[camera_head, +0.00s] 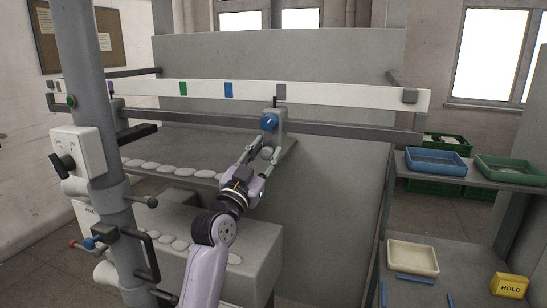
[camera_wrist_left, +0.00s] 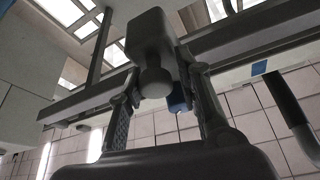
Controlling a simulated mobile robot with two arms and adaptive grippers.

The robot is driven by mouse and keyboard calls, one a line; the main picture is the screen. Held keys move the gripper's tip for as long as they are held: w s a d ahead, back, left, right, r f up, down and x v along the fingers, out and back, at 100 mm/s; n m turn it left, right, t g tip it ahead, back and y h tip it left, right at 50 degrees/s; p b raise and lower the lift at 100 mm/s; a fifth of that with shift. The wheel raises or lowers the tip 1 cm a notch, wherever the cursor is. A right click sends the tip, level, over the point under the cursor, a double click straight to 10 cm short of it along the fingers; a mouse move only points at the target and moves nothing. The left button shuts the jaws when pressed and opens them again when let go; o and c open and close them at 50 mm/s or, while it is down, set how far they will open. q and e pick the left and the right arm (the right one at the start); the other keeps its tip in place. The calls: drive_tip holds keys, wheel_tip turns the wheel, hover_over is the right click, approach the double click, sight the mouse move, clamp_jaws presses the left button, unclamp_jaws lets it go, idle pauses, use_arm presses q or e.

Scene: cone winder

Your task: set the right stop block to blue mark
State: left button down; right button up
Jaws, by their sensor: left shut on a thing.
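The right stop block (camera_head: 279,125) is a grey block with a blue knob (camera_head: 268,122) on the lower rail. Its upright tab is in line with a grey mark (camera_head: 281,92) on the white scale strip (camera_head: 330,95). The blue mark (camera_head: 228,90) is left of the block on that strip. My left gripper (camera_head: 266,151) is shut on the block's rounded grip below the blue knob. In the left wrist view the fingers (camera_wrist_left: 164,82) stand on both sides of the rounded grip (camera_wrist_left: 155,84), under the block (camera_wrist_left: 150,38). My right gripper is not in view.
Green (camera_head: 183,88) and purple (camera_head: 111,87) marks lie farther left. A grey column (camera_head: 90,150) with a switch box (camera_head: 78,158) stands at the left. Pale rounded pieces (camera_head: 150,167) line a ledge below the rail. Trays (camera_head: 413,258) occupy the right shelves.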

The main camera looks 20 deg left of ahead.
use_arm(q)
drive_tip(key=a+b, duration=0.4)
drive_tip(key=a, duration=0.8)
drive_tip(key=shift+w+b, duration=0.25)
drive_tip(key=shift+b, duration=0.05)
drive_tip(key=c, duration=1.6)
unclamp_jaws()
drive_tip(key=o, duration=0.3)
drive_tip(key=shift+w+f, duration=0.1)
drive_tip(key=v, duration=1.2)
